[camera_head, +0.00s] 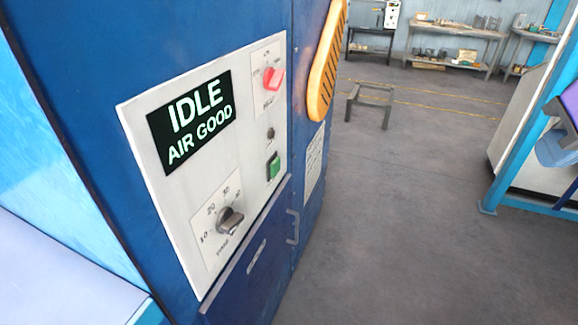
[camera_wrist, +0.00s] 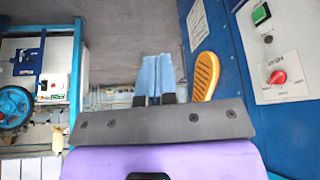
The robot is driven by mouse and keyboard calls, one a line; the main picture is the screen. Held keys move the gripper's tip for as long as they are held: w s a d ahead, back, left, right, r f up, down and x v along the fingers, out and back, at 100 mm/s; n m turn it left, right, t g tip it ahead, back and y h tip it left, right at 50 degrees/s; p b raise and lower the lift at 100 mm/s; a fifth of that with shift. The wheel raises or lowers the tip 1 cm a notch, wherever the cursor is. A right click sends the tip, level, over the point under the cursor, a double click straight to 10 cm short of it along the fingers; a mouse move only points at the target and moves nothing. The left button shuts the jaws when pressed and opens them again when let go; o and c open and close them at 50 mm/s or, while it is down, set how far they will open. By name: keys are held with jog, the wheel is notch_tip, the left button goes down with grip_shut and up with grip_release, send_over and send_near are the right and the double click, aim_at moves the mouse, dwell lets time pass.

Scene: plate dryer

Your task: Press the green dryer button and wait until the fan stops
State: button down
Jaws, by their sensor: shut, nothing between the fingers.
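The green dryer button (camera_head: 273,166) is on the white control panel (camera_head: 185,200) of the blue dryer, low on the panel's right side. In the wrist view the button (camera_wrist: 261,13) shows near the top right. The panel's display (camera_head: 192,122) reads "IDLE" and "AIR GOOD". My gripper (camera_wrist: 158,58) has its two light blue fingers together with nothing between them. In the wrist view it is left of the panel, apart from the button. The fan itself does not show.
A red knob (camera_head: 273,78) is above the button and a grey timer dial (camera_head: 230,220) is below left. An orange handle (camera_head: 326,60) sticks out from the cabinet. The floor (camera_head: 400,210) right of the cabinet is open, with a small metal stand (camera_head: 371,103) farther back.

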aim_at(276, 167)
jog(key=w+a+f+n+t+y, duration=0.1)
jog(key=w+a+f+n+t, duration=0.2)
jog(key=w, duration=0.7)
jog(key=w+a+f+t, duration=0.1)
jog(key=w+a+f, duration=0.35)
jog(key=w, duration=0.55)
jog(key=w+a+f+n+t+y, duration=0.1)
jog(key=w+a+f+n+t, duration=0.2)
jog(key=w, duration=0.7)
jog(key=w+a+f+n+t+y, duration=0.15)
jog(key=w+a+f, duration=0.4)
jog(key=f, duration=0.55)
jog(key=s+a+f+n+t+y, duration=0.3)
jog(key=a+f+n, duration=0.4)
jog(key=f, duration=0.3)
jog(key=shift+s+a+f+y, duration=0.2)
jog(key=shift+a+f+y, duration=0.2)
jog(key=shift+y, duration=0.35)
jog(key=w+a, duration=0.3)
jog(key=a, duration=0.5)
jog(key=shift+a, duration=0.15)
jog(key=shift+a, duration=0.1)
